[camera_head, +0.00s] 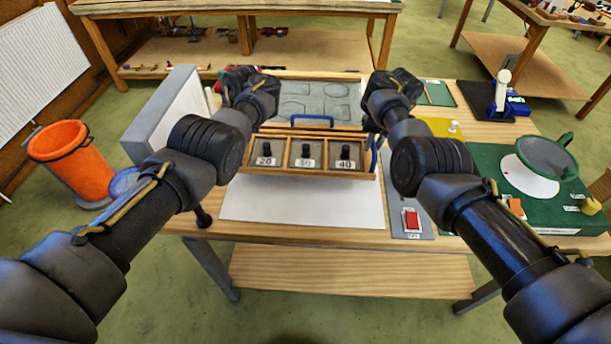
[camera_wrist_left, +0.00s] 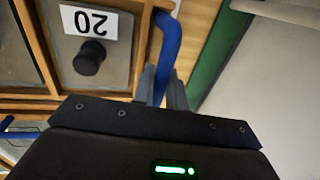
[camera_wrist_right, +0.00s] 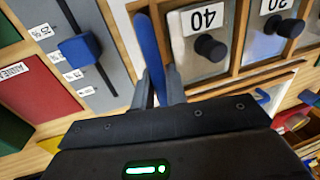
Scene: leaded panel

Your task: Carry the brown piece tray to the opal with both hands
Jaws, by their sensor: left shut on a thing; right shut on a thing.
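The brown wooden tray (camera_head: 297,134) has three compartments, each with a grey, black-knobbed piece, labelled 20, 30 and 40. It is level at the back middle of the table; I cannot tell if it touches what is below. My left gripper (camera_wrist_left: 160,88) is shut on the blue handle (camera_wrist_left: 168,45) at the 20 end. My right gripper (camera_wrist_right: 157,88) is shut on the blue handle (camera_wrist_right: 150,45) at the 40 end. In the head view my wrists hide most of both grips. I cannot identify the opal for sure; a blank white sheet (camera_head: 300,203) lies in front of the tray.
Behind the tray is a grey panel (camera_head: 335,103) with drawn outlines and a blue handle. A pale upright block (camera_head: 165,115) stands at left. An orange bucket (camera_head: 70,160) stands left.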

